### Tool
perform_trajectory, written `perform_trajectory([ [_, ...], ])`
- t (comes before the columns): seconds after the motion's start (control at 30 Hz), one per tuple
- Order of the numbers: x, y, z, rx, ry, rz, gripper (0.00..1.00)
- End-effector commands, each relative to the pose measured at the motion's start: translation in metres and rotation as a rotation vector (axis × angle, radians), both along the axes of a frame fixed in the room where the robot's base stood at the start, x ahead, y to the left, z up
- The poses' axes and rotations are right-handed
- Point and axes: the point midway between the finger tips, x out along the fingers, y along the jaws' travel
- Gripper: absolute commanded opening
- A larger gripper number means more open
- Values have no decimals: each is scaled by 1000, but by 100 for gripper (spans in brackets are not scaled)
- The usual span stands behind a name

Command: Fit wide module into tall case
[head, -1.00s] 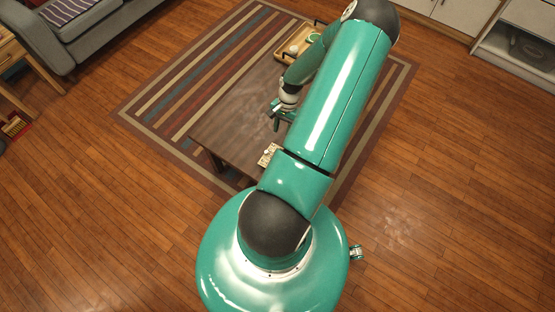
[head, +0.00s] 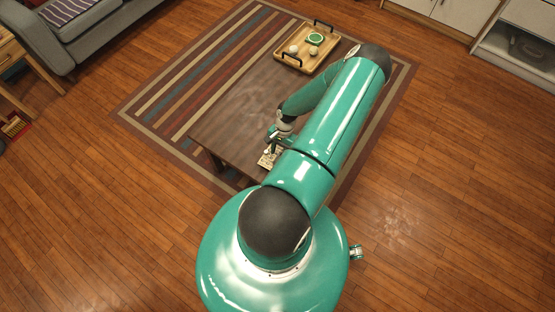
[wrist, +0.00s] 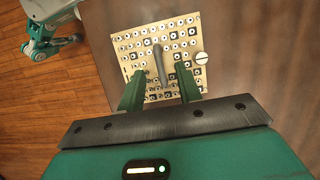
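A beige panel (wrist: 127,45) dotted with rows of dark and pale round sockets lies on the dark table; it also shows in the head view (head: 266,161), partly behind my arm. In the wrist view a slim grey bar (wrist: 157,57) stands out over the panel. My gripper (wrist: 158,82) is over the panel with its two green fingers apart, one on each side of the bar's line. I cannot tell whether they touch it. A round pale slotted knob (wrist: 201,58) sits at the panel's right edge. I cannot tell module from case here.
The dark table (head: 232,116) has bare room left of my arm. A wooden tray (head: 327,60) with dark handles, pale round things (head: 294,49) and a green-rimmed dish (head: 315,39) stands at its far end. A striped rug (head: 170,108) lies underneath.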

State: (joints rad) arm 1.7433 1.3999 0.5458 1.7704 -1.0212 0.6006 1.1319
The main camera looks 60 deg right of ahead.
Motion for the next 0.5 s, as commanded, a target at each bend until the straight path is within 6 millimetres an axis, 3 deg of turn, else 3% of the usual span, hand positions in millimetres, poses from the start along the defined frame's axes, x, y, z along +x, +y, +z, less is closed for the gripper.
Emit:
perform_trajectory([
  [0.13, 1, 5, -16, 1, -1, 0, 35],
  [0.4, 1, 5, -18, -1, 0, 0, 35],
  [0.5, 1, 5, -18, -1, 0, 0, 17],
])
